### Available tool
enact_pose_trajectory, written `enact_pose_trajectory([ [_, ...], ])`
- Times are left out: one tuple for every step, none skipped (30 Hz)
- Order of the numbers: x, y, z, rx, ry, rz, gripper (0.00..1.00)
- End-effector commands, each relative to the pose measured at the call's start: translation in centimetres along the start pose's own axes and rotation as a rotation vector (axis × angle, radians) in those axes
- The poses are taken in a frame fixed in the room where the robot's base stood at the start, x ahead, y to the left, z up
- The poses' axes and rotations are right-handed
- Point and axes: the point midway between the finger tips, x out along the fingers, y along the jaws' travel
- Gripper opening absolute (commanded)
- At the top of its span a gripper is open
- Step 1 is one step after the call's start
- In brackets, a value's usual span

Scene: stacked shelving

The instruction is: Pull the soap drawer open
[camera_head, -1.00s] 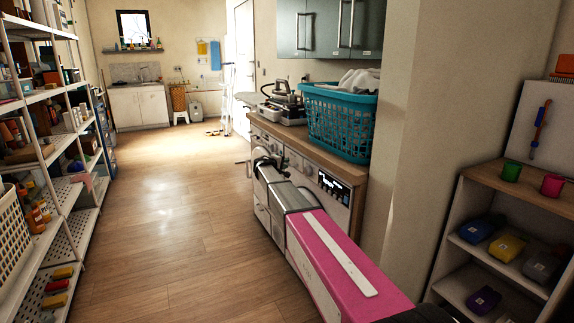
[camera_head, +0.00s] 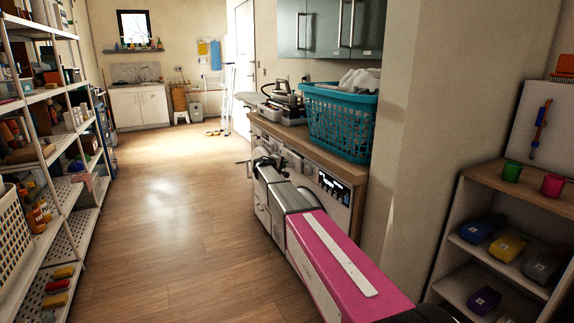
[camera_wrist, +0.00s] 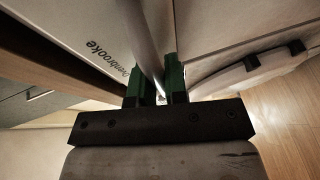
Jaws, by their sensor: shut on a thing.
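In the wrist view my gripper (camera_wrist: 154,78) has its two green fingers closed on a pale grey bar-like handle (camera_wrist: 144,40), which runs up between them. A white front panel (camera_wrist: 85,30) with dark lettering lies left of the handle.
A teal laundry basket (camera_head: 340,122) and an iron (camera_head: 285,95) stand on the counter (camera_head: 312,150). Loaded shelving (camera_head: 67,191) lines the left. A low shelf unit (camera_head: 478,172) stands at the right. The wooden floor (camera_head: 170,215) between is clear.

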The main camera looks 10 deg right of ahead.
Motion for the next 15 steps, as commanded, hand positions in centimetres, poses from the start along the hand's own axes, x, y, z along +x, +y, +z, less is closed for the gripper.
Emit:
enact_pose_trajectory([
  [-0.9,-0.2,-0.3,0.000,0.002,-0.001,0.00],
  [-1.5,-0.4,-0.6,0.000,0.002,-0.001,0.00],
  [-2.3,-0.6,-0.9,0.000,0.002,-0.001,0.00],
  [-3.0,-0.7,-1.2,0.000,0.002,-0.001,0.00],
  [-3.6,-0.9,-1.4,0.000,0.002,-0.001,0.00],
  [-4.5,-1.1,-1.8,0.000,0.002,-0.001,0.00],
  [-5.2,-1.3,-2.1,0.000,0.002,-0.001,0.00],
  [-5.9,-1.4,-2.4,0.000,0.002,-0.001,0.00],
  [-6.8,-1.6,-2.8,0.000,0.003,-0.001,0.00],
  [-7.5,-1.8,-3.1,0.000,0.003,-0.001,0.00],
  [-8.3,-2.0,-3.4,0.000,0.002,-0.001,0.00],
  [-9.2,-2.2,-3.8,0.000,0.002,-0.001,0.00],
  [-9.8,-2.4,-4.0,0.000,0.002,-0.001,0.00],
  [-10.5,-2.5,-4.3,0.000,0.002,-0.001,0.00],
  [-11.3,-2.7,-4.7,-0.001,0.002,-0.001,0.00],
])
